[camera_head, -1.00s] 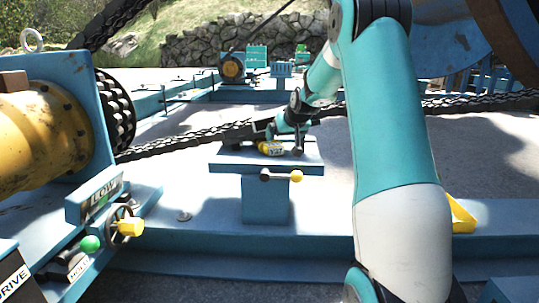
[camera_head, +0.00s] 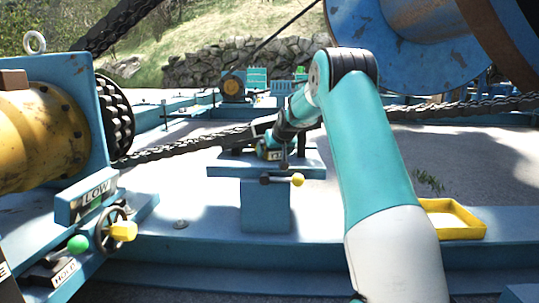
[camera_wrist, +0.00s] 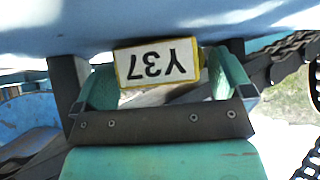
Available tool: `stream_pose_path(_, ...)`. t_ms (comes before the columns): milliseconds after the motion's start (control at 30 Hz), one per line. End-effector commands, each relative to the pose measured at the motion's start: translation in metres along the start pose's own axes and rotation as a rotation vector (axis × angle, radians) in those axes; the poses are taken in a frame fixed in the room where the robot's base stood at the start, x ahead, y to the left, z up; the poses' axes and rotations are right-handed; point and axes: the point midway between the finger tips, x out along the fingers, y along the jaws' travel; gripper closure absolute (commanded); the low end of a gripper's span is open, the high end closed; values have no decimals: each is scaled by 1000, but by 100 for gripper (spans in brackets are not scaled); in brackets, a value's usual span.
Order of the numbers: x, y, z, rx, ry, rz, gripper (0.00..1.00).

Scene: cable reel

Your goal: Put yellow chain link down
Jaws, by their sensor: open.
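The yellow chain link with a white "Y37" plate (camera_wrist: 158,62) shows upside down in the wrist view, lying against the blue bench surface. In the head view the link (camera_head: 275,155) sits on the blue bench top (camera_head: 230,170), partly hidden by my arm. My gripper (camera_wrist: 165,78) is open, with its two green fingers on either side of the link and a gap visible at the left. The gripper's tips are hard to make out in the head view.
A black chain (camera_head: 180,147) runs from the sprocket at left to the bench. A lever with a yellow knob (camera_head: 298,180) is at the bench front. A shallow yellow tray (camera_head: 455,232) lies on the blue deck at right. The big blue reel (camera_head: 410,45) stands behind.

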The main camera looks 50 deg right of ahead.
Motion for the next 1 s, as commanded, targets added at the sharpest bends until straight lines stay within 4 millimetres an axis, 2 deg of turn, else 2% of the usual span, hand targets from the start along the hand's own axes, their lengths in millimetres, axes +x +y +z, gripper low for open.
stream_pose_path(33, 0, 0, 0, 0, 0, 0, 2)
stream_pose_path(67, 0, 0, 0, 0, 0, 0, 7)
stream_pose_path(367, -1, 0, -2, 0, 4, 0, 75)
stream_pose_path(1000, -6, -3, -7, -4, 2, -4, 75)
